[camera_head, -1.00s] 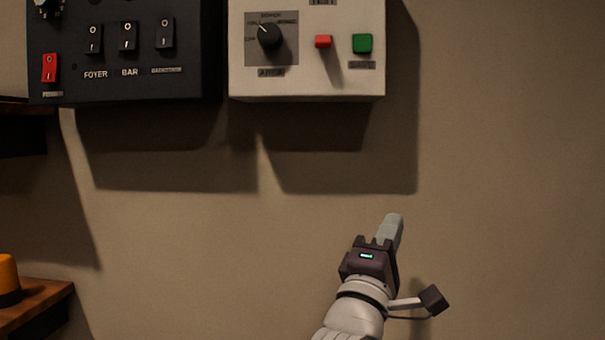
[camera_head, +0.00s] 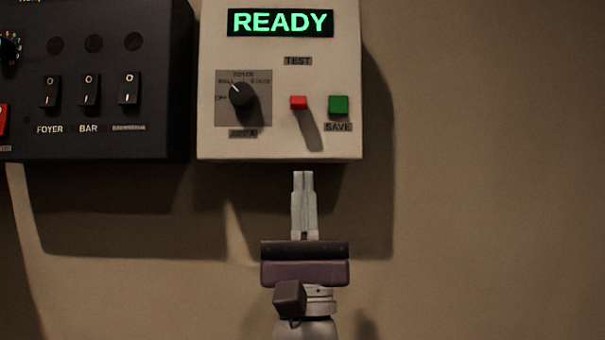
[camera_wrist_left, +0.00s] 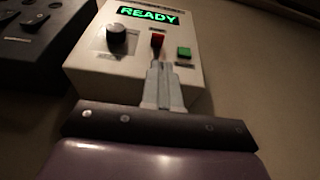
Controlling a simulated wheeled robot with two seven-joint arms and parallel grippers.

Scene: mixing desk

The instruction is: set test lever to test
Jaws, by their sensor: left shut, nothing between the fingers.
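The test lever (camera_head: 298,102) is a small red-tipped lever under the TEST label on a cream wall box (camera_head: 265,145). It sticks out from the box face and casts a shadow down to the right. It also shows in the left wrist view (camera_wrist_left: 157,40), just beyond the fingertips. My left gripper (camera_head: 303,176) is shut and empty, its fingers pointing up just below the box's lower edge in the head view. In the left wrist view its fingers (camera_wrist_left: 159,66) overlap the lever's lower part; I cannot tell whether they touch. My right gripper is not in view.
Beside the lever are a black AREA knob (camera_head: 241,95) on the left and a green SAVE button (camera_head: 338,105) on the right. A lit READY display (camera_head: 280,22) is above. A black switch panel (camera_head: 100,140) hangs to the left. The wall to the right is clear.

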